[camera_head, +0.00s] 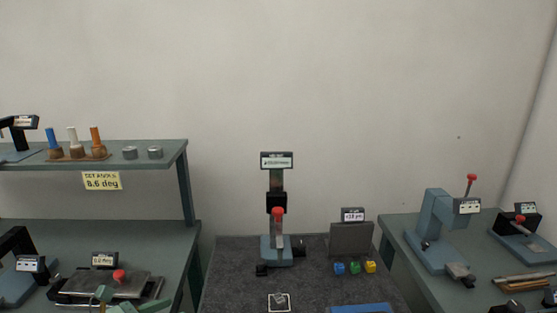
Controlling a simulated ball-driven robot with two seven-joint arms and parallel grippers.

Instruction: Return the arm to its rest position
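Neither of my grippers shows clearly in the head view, so I cannot see what they hold. On the dark grey mat of the middle table (225,270) stands a blue-based upright device (277,250) with a red knob and a display on top. A small grey piece lies in a white-outlined square (279,302) at the front of the mat. Pale green parts (104,293) show at the bottom left; I cannot tell what they are.
The left bench has a shelf (120,160) with coloured-handled tools. The right bench holds a blue press (434,230) with a red knob. A blue item (360,308) is cut off below.

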